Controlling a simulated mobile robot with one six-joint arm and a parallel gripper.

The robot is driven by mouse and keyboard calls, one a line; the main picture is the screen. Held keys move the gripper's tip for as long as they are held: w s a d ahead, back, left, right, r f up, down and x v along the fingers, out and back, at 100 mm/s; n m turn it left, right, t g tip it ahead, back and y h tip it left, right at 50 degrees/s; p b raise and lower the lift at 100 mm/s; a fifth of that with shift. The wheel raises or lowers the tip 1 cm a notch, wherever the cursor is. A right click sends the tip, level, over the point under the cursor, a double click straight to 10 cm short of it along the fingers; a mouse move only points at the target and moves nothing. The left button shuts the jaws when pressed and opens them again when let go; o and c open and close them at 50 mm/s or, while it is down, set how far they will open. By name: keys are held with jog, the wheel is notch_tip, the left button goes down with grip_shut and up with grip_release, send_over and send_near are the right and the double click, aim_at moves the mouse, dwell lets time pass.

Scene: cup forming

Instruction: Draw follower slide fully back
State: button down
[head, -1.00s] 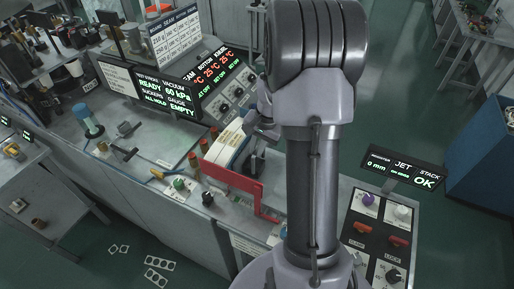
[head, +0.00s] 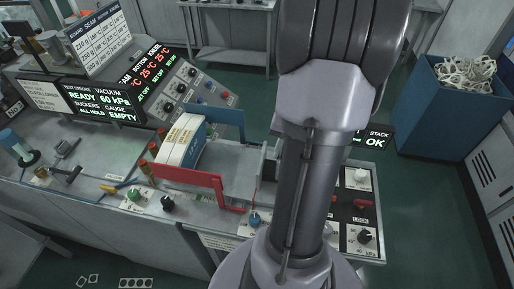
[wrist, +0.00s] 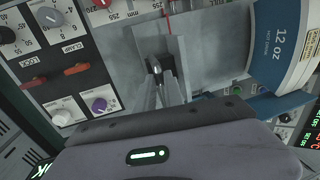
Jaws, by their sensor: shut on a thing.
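The follower slide is a grey upright plate with a dark knob or handle, seen at the top middle of the wrist view (wrist: 150,42). My gripper (wrist: 160,72) is shut on that handle. In the head view the follower's plate (head: 268,162) shows just left of my arm, which hides my gripper. A stack of white and blue cup blanks (head: 182,140) stands at the left of the channel, apart from the follower. It also shows in the wrist view, marked 12 oz (wrist: 279,48). Bare grey bed lies between the stack and the follower.
A red side guide (head: 188,177) and a blue side guide (head: 214,121) flank the channel. A panel with knobs and red switches (head: 362,204) lies right of my arm. Readout screens (head: 100,103) stand at the left. A blue bin (head: 450,112) stands at the back right.

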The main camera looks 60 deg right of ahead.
jog(key=s, duration=0.1)
jog(key=s+d, duration=0.1)
jog(key=s, duration=0.1)
jog(key=shift+s+d, duration=0.1)
jog(key=shift+d, duration=0.1)
jog(key=c, duration=1.8)
grip_release()
jog(key=o, duration=0.3)
jog(key=shift+s+d, duration=0.1)
jog(key=shift+s, duration=0.15)
jog(key=shift+o, duration=0.2)
jog(key=shift+w, duration=0.15)
